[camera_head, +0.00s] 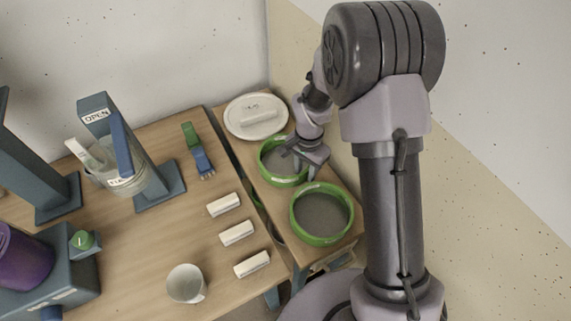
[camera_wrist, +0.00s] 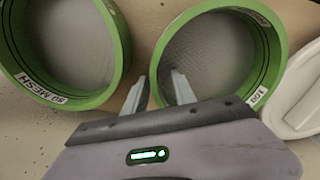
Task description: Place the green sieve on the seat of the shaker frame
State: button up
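Two green sieves with grey mesh rest on the narrow side table. The far sieve (camera_head: 270,178) is next to the white plate, and the near sieve (camera_head: 322,238) is closer to me. In the wrist view the near sieve (camera_wrist: 105,95), labelled "80 MESH", is at left; the far sieve (camera_wrist: 275,55), its label partly cut off at "100", is at right. My gripper (camera_head: 292,160) is over the far sieve. Its two fingers (camera_wrist: 160,85) are apart, one on each side of that sieve's near rim. I cannot tell which blue apparatus is the shaker frame.
A white plate (camera_head: 240,124) stands beyond the far sieve. On the wooden table are a blue "OPEN" stand (camera_head: 153,170) with a clear container, a blue base (camera_head: 82,285) with a green knob, a purple cylinder (camera_head: 20,255), a white cup (camera_head: 186,284), white blocks (camera_head: 237,232) and a brush (camera_head: 198,150).

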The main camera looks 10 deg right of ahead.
jog(key=shift+r, duration=0.15)
jog(key=shift+c, duration=0.9)
grip_shut()
